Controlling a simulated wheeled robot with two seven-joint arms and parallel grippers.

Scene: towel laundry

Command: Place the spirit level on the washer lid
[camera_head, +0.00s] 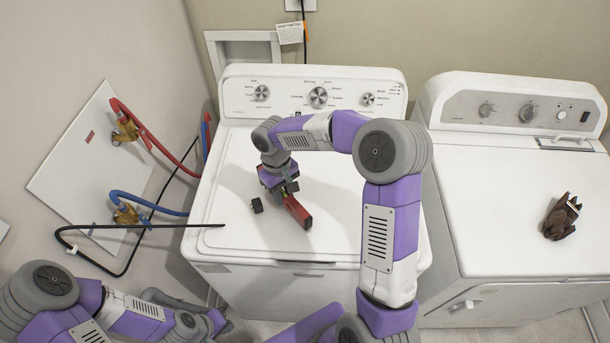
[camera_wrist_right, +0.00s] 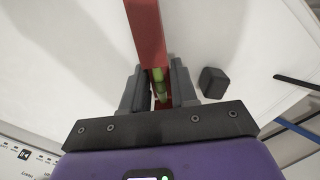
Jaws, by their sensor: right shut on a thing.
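The red spirit level (camera_head: 298,213) is at the middle of the white washer lid (camera_head: 335,225). My right gripper (camera_head: 280,186) reaches down over the lid and is shut on the level. In the right wrist view the level (camera_wrist_right: 144,35) runs away between the fingers of the right gripper (camera_wrist_right: 158,90), with a green vial showing near the jaws. I cannot tell whether the level touches the lid. My left gripper (camera_head: 205,322) is low at the left, in front of the washer; its jaws are too unclear to read.
A small dark cube (camera_head: 257,205) lies on the lid beside the right gripper; it also shows in the right wrist view (camera_wrist_right: 213,82). A brown crumpled-looking object (camera_head: 562,217) lies on the neighbouring machine (camera_head: 500,190). Red (camera_head: 160,140) and blue hoses (camera_head: 150,203) run along the left wall.

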